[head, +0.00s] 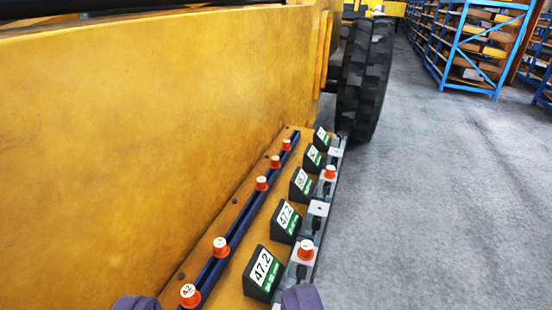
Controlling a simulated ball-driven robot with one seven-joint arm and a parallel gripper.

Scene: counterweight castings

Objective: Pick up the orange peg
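Several orange pegs with white tops show in the head view. On the dark blue rail (236,231) stand a nearest orange peg (190,297) with a mark on its top, one behind it (220,248), and more farther back, such as this orange peg (261,184). Two other orange pegs sit on grey metal blocks at the right: a near one (305,251) and a far one (330,173). My gripper (220,300) shows as two purple-grey fingertips at the bottom edge, wide apart. It is open, with nothing seen held; the nearest rail peg appears between the fingertips.
Black wedge-shaped displays (263,270) stand in a row between the rail and the metal blocks; near ones read 47.2. A tall yellow panel (130,130) walls off the left. A black tyre (364,80) stands beyond. Grey floor (450,200) is clear at right; blue shelving (470,50) stands behind.

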